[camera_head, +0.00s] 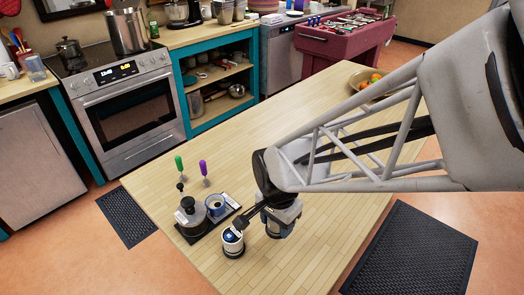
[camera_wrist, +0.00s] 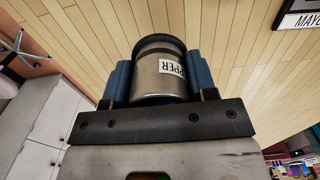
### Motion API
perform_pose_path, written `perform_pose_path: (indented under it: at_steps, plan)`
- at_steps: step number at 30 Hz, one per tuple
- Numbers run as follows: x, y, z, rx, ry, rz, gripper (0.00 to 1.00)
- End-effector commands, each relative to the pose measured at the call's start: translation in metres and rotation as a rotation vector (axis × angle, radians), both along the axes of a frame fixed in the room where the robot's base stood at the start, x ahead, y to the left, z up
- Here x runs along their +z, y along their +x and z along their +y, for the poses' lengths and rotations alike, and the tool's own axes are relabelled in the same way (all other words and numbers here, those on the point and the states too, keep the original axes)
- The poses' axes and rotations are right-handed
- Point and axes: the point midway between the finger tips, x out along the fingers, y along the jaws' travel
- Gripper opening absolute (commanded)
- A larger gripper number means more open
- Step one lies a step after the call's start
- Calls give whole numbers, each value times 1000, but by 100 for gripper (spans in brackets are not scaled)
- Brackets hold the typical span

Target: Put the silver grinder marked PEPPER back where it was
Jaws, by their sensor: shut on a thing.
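The silver grinder (camera_wrist: 162,72) is between the blue finger pads of my gripper (camera_wrist: 160,82) in the wrist view. Its label reads "PPER", with the rest cut off by the curve, and its far end has a dark rim.
A white label reading "MAYO" (camera_wrist: 309,20) shows in the wrist view. The wooden table (camera_head: 290,110) is clear toward the fruit bowl (camera_head: 367,83).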

Motion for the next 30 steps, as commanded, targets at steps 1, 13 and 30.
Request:
perform_pose_path:
  at_steps: [1, 13, 30]
  plan:
    - [-1, 7, 2, 0, 0, 0, 14]
    - [-5, 50, 16, 0, 1, -1, 14]
    - [-8, 57, 18, 0, 0, 0, 14]
